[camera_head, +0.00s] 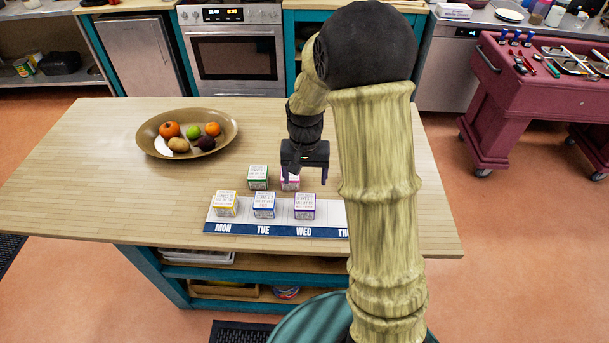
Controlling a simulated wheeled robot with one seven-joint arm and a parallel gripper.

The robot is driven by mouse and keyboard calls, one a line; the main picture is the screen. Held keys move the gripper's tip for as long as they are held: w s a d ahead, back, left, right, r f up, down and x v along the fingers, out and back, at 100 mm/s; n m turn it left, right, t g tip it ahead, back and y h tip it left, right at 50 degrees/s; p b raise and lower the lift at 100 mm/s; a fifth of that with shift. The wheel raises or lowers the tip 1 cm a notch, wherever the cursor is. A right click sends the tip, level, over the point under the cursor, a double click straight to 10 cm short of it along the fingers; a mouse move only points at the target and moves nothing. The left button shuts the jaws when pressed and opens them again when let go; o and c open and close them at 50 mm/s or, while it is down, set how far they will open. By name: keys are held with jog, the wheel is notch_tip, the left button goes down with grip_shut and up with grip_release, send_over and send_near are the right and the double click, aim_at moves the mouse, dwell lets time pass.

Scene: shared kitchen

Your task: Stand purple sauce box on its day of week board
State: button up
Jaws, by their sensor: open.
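A day of week board (281,231) lies near the front edge of the table, with MON, TUE and WED readable on its dark blue strip. My arm covers its right part from about TH on. A purple-edged sauce box (305,207) stands upright above WED. A yellow-edged box (225,205) stands above MON and a blue-edged box (264,206) above TUE. A green-edged box (258,177) and a pinkish-edged box (290,184) stand behind the board. My gripper (305,180) is open and empty, fingers down, behind the purple box and partly over the pinkish one.
A brown oval bowl (226,145) with fruit stands at the back left of the wooden table (90,190). The table is clear left of the boxes. A maroon cart (500,100) with tools stands at the right, apart from the table. An oven (235,55) is behind.

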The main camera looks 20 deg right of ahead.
dwell(0.3)
jog(key=s+r+n+t, duration=0.2)
jog(key=s+r, duration=0.3)
jog(key=s, duration=0.9)
jog(key=shift+s+n+t, duration=0.2)
jog(key=shift+n+t, duration=0.1)
jog(key=shift+n, duration=0.5)
